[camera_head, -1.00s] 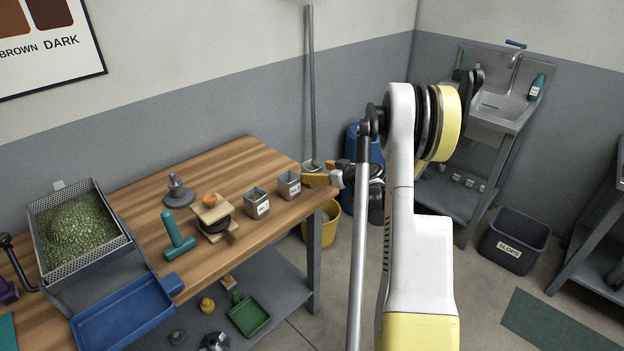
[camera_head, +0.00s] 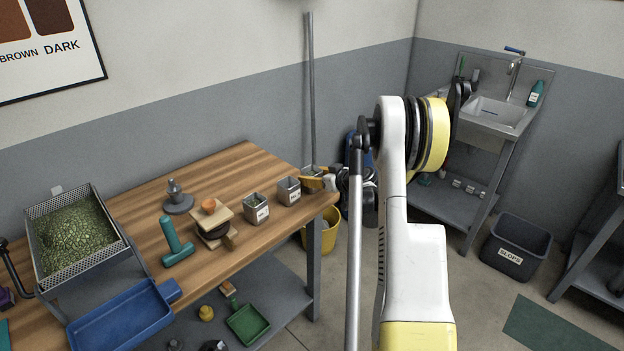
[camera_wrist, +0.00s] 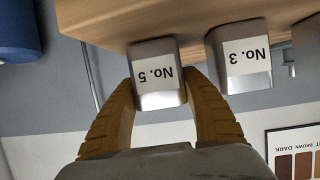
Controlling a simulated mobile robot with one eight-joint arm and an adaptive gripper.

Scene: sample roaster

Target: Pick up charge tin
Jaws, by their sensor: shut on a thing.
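A small grey metal tin labelled No. 5 (camera_wrist: 157,75) stands between the fingers of my gripper (camera_wrist: 165,105) in the wrist view, where the labels appear upside down. My gripper is shut on this tin, one tan finger on each side. In the head view my gripper (camera_head: 318,183) is at the right end of the wooden table, and the tin there (camera_head: 309,172) is partly hidden behind it. I cannot tell whether the tin is raised off the table. The task's charge tin is not marked by that name.
A tin labelled No. 3 (camera_wrist: 245,62) stands close beside the held one. Another tin (camera_head: 256,209) stands further left on the wooden table (camera_head: 243,165). A yellow bucket (camera_head: 322,232) is on the floor by the table's right end.

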